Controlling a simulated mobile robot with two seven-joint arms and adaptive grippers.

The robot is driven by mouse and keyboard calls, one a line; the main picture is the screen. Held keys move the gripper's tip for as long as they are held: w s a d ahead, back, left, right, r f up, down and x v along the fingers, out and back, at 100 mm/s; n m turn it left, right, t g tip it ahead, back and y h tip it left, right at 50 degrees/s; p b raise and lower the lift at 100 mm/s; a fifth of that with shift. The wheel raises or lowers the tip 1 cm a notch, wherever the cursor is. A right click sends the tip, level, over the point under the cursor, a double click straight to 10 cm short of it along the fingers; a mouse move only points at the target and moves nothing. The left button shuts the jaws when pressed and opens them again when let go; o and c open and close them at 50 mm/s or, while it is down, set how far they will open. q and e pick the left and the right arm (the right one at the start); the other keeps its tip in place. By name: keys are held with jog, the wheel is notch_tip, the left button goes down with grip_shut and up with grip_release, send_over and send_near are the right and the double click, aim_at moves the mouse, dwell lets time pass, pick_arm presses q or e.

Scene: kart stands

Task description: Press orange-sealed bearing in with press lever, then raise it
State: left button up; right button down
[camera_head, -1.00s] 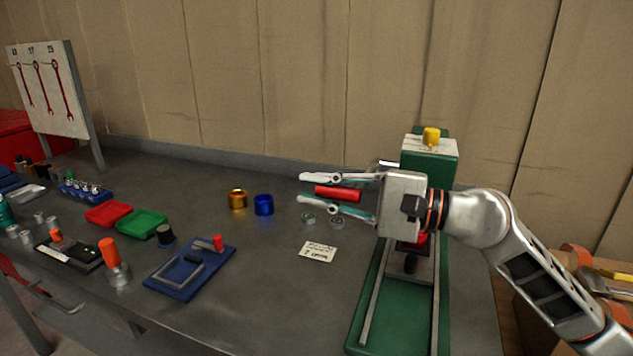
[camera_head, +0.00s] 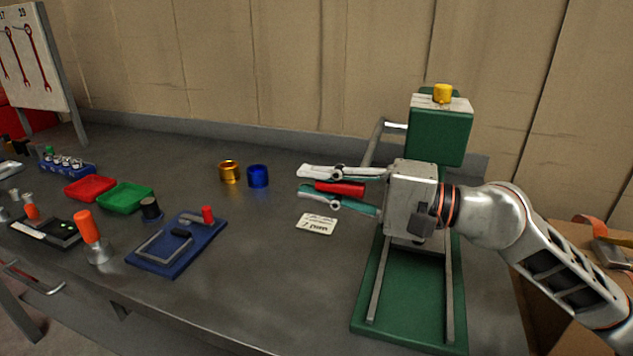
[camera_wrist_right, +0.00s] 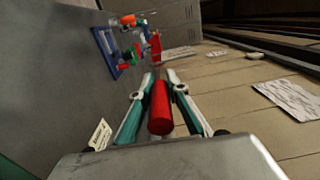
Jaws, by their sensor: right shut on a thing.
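The green press (camera_head: 440,138) stands at the right in the head view, with a yellow knob (camera_head: 442,94) on top. Its silver lever (camera_head: 377,140) slopes down from the press head to a red handle (camera_head: 341,188). My right gripper (camera_head: 305,182) is shut on this red handle. In the right wrist view the handle (camera_wrist_right: 159,106) lies lengthwise between the two fingers (camera_wrist_right: 160,80). My gripper and wrist hide the middle of the press. I cannot make out the orange-sealed bearing. My left gripper is not in view.
A gold cup (camera_head: 229,172), a blue cup (camera_head: 258,176) and a white card (camera_head: 316,224) lie left of the press. Further left are a blue fixture (camera_head: 160,258), green tray (camera_head: 125,197), red tray (camera_head: 91,188) and orange-handled tool (camera_head: 88,228). The table's front middle is clear.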

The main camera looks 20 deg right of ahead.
jog(key=c, duration=2)
grip_release()
jog(key=shift+f, duration=0.35)
jog(key=shift+o, duration=0.4)
jog(key=shift+r, duration=0.1)
jog(key=v, duration=1.2)
